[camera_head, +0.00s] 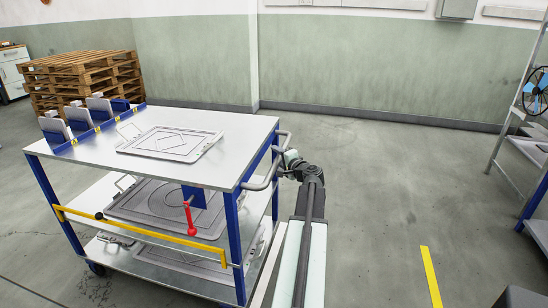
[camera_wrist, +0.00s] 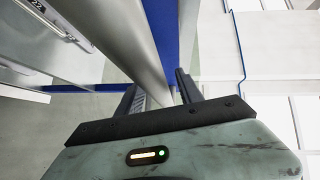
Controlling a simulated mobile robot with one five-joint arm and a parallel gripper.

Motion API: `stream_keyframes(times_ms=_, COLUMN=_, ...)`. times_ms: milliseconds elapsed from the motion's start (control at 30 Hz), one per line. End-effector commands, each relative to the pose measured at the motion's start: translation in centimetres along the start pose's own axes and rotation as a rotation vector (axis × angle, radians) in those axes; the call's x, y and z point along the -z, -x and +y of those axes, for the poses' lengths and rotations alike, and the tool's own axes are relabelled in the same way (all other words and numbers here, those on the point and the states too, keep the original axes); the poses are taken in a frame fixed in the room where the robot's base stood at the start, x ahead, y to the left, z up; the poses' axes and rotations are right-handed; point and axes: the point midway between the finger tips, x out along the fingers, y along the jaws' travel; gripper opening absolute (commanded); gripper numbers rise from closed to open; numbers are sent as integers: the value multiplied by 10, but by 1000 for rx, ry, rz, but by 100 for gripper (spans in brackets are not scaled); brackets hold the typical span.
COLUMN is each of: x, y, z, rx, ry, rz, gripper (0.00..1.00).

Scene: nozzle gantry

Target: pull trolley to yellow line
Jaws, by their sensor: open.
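The trolley (camera_head: 88,161) has blue posts, grey shelves and a grey tube handle (camera_head: 262,183) on its right side. The yellow line (camera_head: 431,276) lies on the floor to the right of the trolley, with a stretch of bare floor between them. My gripper (camera_head: 286,168) is at the trolley's handle. In the wrist view my gripper (camera_wrist: 163,92) has its two dark fingers apart, and the grey handle tube (camera_wrist: 140,50) runs down between them. I cannot tell whether the fingers touch the tube. The fingertips are small and partly hidden in the head view.
Trays with outlined shapes, such as the top one (camera_head: 170,143), lie on the shelves. A yellow bar (camera_head: 140,234) and a red lever (camera_head: 190,217) are on the near side. Stacked pallets (camera_head: 80,78) stand behind left. A metal rack (camera_head: 515,120) stands at right. Floor between is clear.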

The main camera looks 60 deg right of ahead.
Motion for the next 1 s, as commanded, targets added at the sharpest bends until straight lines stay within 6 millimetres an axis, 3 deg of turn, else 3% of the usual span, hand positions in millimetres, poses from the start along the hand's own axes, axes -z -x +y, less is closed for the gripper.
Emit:
stream_keyframes(times_ms=100, x=0, y=-16, z=1, rx=0, ry=0, rz=-2, gripper=43)
stream_keyframes(times_ms=333, x=-1, y=-17, z=0, rx=0, ry=-1, rz=-1, gripper=43)
stream_keyframes(times_ms=367, x=-1, y=-17, z=0, rx=0, ry=-1, rz=-1, gripper=38)
stream_keyframes(times_ms=500, x=-1, y=-17, z=0, rx=0, ry=-1, rz=-1, gripper=0)
stream_keyframes(times_ms=1000, x=-2, y=-17, z=0, rx=-1, ry=0, rz=-2, gripper=0)
